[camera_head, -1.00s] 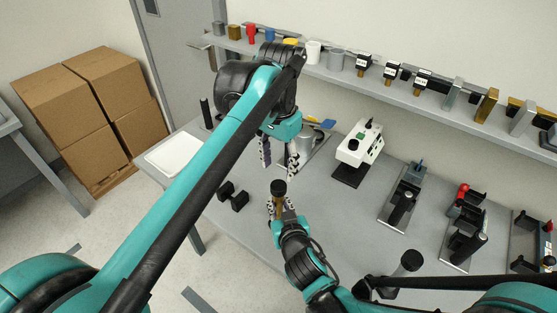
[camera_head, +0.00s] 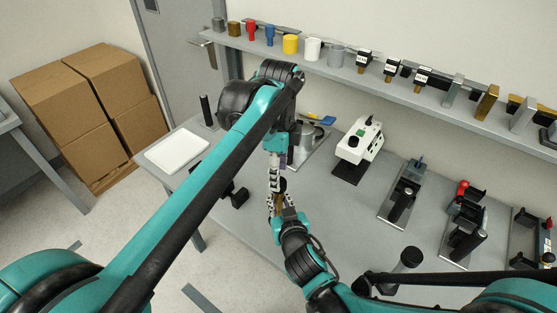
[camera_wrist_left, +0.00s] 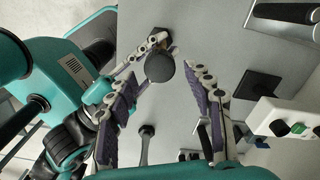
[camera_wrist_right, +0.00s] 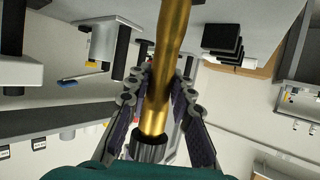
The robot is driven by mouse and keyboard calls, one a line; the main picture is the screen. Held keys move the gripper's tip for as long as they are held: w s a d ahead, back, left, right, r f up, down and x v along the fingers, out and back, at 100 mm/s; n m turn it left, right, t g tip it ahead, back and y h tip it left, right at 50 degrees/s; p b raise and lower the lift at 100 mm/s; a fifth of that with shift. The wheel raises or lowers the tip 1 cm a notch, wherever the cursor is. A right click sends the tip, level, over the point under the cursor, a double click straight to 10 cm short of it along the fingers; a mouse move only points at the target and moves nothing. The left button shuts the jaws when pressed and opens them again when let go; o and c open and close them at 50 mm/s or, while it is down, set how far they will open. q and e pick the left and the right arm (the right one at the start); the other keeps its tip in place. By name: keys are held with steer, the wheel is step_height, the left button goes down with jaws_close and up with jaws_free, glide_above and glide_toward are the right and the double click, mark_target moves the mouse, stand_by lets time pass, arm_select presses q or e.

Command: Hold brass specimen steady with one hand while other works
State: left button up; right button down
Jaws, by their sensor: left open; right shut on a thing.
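The brass specimen (camera_wrist_right: 168,65) is held between the fingers of my right gripper (camera_wrist_right: 160,85). In the head view it stands roughly upright above the table, partly hidden by the fingers of my right gripper (camera_head: 281,205). A dark round end (camera_wrist_left: 160,65) tops it in the left wrist view, with a little brass showing below. My left gripper (camera_wrist_left: 168,78) is open above, its two fingers apart on either side of the dark end. I cannot tell whether they touch it. In the head view my left gripper (camera_head: 275,178) is partly hidden by its own arm.
A white and green device (camera_head: 358,143) stands behind on the grey table. A black dumbbell-shaped object (camera_head: 239,198) and a white tray (camera_head: 177,151) lie left. Several fixtures (camera_head: 403,190) stand right. A shelf (camera_head: 420,98) with several parts runs along the wall.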

arm_select(q)
steer(key=shift+f, duration=1.7)
jaws_close()
steer(key=n, duration=2.1)
steer(key=shift+r+n, duration=0.1)
steer(key=shift+n, duration=0.2)
steer(key=n, duration=0.4)
steer(key=shift+n, duration=0.4)
